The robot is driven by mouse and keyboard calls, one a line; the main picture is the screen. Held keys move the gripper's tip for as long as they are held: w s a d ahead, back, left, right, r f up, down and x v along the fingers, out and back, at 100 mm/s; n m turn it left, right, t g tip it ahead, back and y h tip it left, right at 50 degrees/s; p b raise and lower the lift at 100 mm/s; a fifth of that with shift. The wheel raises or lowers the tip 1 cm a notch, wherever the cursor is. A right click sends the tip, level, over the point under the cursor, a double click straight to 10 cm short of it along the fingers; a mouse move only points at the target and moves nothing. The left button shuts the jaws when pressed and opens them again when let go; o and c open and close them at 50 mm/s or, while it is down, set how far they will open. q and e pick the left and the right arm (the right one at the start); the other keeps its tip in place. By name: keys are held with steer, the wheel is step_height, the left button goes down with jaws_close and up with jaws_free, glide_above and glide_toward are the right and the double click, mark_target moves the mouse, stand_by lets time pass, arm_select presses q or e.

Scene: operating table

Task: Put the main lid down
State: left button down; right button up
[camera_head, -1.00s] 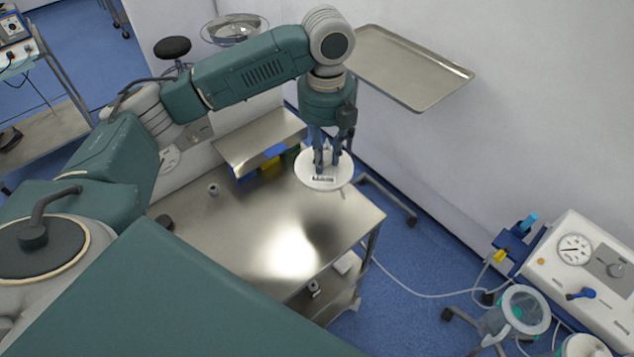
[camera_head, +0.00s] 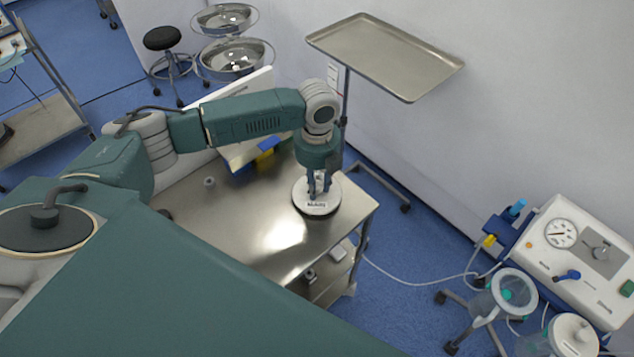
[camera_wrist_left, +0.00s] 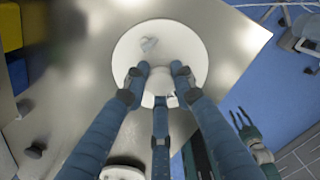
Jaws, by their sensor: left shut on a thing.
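The main lid (camera_head: 309,205) is a white round disc with a label and a raised centre grip. It lies level at the table's (camera_head: 240,235) right back corner. A dark edge shows under its rim; I cannot tell if it touches the metal top. My left gripper (camera_head: 318,190) points straight down and is shut on the lid's centre grip. In the left wrist view the fingers close round the grip, with the white disc (camera_wrist_left: 185,42) spread beneath them. My right gripper (camera_wrist_left: 240,117) shows small at the lower right of that view, its fingers apart and empty.
Blue and yellow boxes (camera_head: 266,146) stand at the table's back. A small knob-like object (camera_head: 210,182) is on the left of the top. A raised metal tray (camera_head: 385,55) stands behind. The middle of the table is clear. A white machine (camera_head: 575,250) stands right.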

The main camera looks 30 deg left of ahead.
arm_select(q)
steer(key=c, duration=1.4)
jaws_free()
steer(key=shift+f, duration=0.15)
steer(key=shift+c, duration=0.2)
steer(key=shift+r, duration=0.6)
step_height(320, 180, up, 11)
steer(key=b, duration=0.3)
steer(key=shift+r, duration=0.1)
